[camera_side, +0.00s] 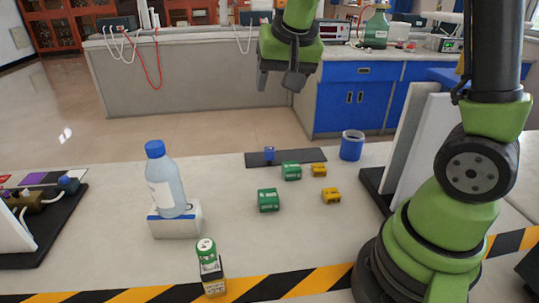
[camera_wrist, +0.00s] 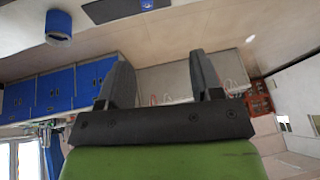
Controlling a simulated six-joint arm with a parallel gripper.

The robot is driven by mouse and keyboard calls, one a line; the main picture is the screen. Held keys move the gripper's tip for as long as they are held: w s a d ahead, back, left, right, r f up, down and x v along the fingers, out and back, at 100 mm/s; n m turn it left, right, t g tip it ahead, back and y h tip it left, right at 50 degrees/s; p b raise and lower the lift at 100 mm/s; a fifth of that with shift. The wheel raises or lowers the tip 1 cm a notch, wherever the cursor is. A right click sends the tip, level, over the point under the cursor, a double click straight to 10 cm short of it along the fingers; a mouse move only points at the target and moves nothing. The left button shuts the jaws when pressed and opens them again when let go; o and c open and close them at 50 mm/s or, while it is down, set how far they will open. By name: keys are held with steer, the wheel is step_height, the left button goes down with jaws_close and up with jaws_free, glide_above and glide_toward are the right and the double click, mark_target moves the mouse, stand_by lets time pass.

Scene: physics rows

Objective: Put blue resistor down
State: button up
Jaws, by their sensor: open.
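The small blue resistor (camera_side: 269,154) sits on a dark flat strip (camera_side: 290,158) on the table in the side view. In the wrist view a blue piece (camera_wrist: 147,4) shows at the top edge, at the dark strip (camera_wrist: 110,9), partly cut off. My gripper (camera_side: 278,83) is raised high above the table, well apart from the resistor. Its two fingers stand apart with nothing between them, and the wrist view (camera_wrist: 160,65) also shows the gap empty.
Green blocks (camera_side: 268,200) and yellow blocks (camera_side: 331,195) lie in front of the strip. A blue mug (camera_side: 351,147) stands to its right. A bottle (camera_side: 165,180) on a white block (camera_side: 176,222) is at left. A green-topped battery-like item (camera_side: 208,262) stands near the striped front edge.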

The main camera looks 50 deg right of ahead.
steer(key=m+g+h, duration=0.1)
glide_toward(269, 149)
steer(key=shift+m+g, duration=0.4)
steer(key=shift+m, duration=0.1)
steer(key=x, duration=0.6)
steer(key=shift+w, duration=0.35)
steer(key=shift+x, duration=2.95)
steer(key=shift+r, duration=0.1)
steer(key=c, duration=1.1)
steer(key=shift+o, duration=0.2)
